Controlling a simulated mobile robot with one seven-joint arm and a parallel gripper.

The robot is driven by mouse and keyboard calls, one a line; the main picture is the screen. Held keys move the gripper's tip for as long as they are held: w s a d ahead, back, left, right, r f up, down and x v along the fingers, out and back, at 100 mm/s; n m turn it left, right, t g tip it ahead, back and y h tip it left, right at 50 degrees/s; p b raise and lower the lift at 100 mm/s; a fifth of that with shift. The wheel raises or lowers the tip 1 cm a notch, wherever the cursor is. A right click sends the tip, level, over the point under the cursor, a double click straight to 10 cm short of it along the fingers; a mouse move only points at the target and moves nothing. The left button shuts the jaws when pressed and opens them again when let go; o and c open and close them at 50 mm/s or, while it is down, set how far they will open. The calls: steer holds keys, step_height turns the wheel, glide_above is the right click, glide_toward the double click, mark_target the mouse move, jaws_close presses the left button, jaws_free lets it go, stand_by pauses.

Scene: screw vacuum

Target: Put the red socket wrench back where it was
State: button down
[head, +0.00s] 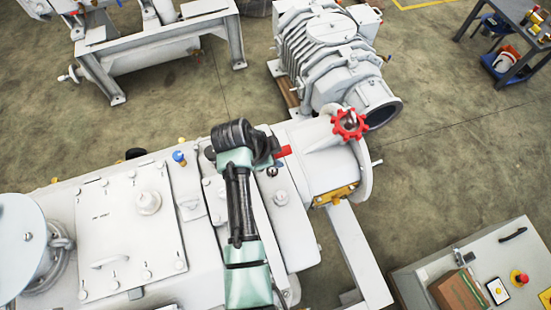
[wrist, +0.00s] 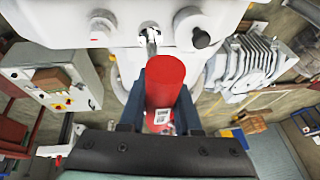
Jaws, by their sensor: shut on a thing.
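The red socket wrench (wrist: 166,82) is between the two dark fingers of my gripper (wrist: 162,92) in the wrist view. The fingers are shut on its thick red handle. Its metal shank (wrist: 150,40) points away from my gripper toward the white face of the vacuum machine (wrist: 125,10). I cannot tell whether the tip touches the machine. In the head view a small red part of the wrench (head: 285,151) shows beside my wrist, above the white machine (head: 120,215). My fingers are mostly hidden there by the arm.
A red handwheel (head: 350,124) stands on the machine to the right of my wrist. A control cabinet (head: 430,262) with a brown box (head: 457,293) is at lower right. A dark workbench (head: 512,18) is at upper right. Open floor (head: 440,150) lies between them.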

steer(key=shift+f, duration=1.35)
steer(key=shift+f, duration=0.15)
steer(key=c, duration=0.6)
jaws_free()
